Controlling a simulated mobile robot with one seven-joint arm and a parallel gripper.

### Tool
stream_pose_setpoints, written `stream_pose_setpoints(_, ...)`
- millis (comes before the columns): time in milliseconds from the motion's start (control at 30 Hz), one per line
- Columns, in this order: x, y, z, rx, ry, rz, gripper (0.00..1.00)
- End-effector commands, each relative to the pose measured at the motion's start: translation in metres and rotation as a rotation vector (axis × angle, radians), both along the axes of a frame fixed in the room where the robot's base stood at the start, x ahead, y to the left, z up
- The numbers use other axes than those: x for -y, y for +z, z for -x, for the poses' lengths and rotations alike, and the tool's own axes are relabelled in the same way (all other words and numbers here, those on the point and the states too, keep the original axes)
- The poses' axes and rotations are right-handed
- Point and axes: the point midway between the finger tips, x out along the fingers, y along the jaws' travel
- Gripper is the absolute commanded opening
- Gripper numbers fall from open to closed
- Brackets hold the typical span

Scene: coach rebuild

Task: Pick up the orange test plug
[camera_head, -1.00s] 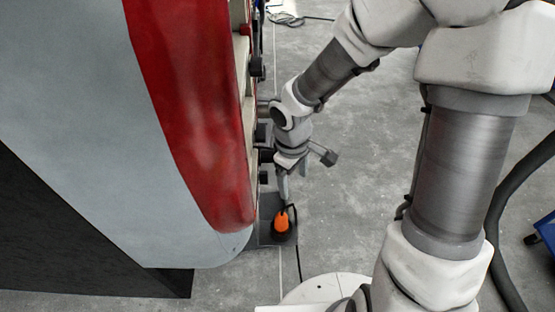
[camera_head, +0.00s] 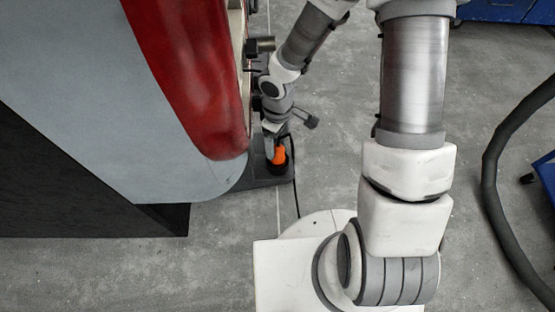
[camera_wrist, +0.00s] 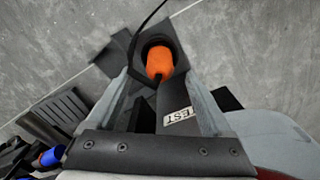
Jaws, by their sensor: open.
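The orange test plug (camera_head: 277,155) sits in a dark round socket on a dark bracket (camera_head: 262,178) low beside the coach body. In the wrist view the orange plug (camera_wrist: 160,63) shows end-on in the black ring, with a black cable running from it. My gripper (camera_head: 275,145) is at the plug in the head view. In the wrist view my gripper's two fingers (camera_wrist: 160,92) are spread, with the plug between and just beyond their tips. I cannot tell whether either finger touches it. A label reading TEST (camera_wrist: 180,115) is on a dark part between the fingers.
The red and grey coach body (camera_head: 190,80) stands close on the left of my gripper. A black thick hose (camera_head: 490,170) lies on the right, near blue cabinets (camera_head: 500,10). The grey floor (camera_head: 330,165) right of the plug is clear.

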Motion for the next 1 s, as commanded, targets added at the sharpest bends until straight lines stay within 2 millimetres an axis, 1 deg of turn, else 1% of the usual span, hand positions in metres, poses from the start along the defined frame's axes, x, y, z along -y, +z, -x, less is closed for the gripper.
stream_pose_setpoints(67, 0.0, -0.007, 0.0, 0.0, 0.001, 0.0, 0.84)
stream_pose_setpoints(300, -0.001, -0.046, 0.0, 0.0, 0.002, 0.0, 0.84)
stream_pose_setpoints(400, 0.0, -0.056, 0.0, 0.0, 0.002, 0.0, 0.84)
stream_pose_setpoints(500, 0.0, -0.058, 0.0, 0.001, 0.0, 0.0, 0.84)
stream_pose_setpoints(700, 0.0, -0.058, 0.0, 0.001, -0.001, 0.0, 0.84)
stream_pose_setpoints(867, 0.0, -0.058, 0.0, 0.001, 0.0, 0.0, 0.55)
stream_pose_setpoints(1000, 0.0, -0.058, 0.0, 0.001, 0.0, 0.0, 0.3)
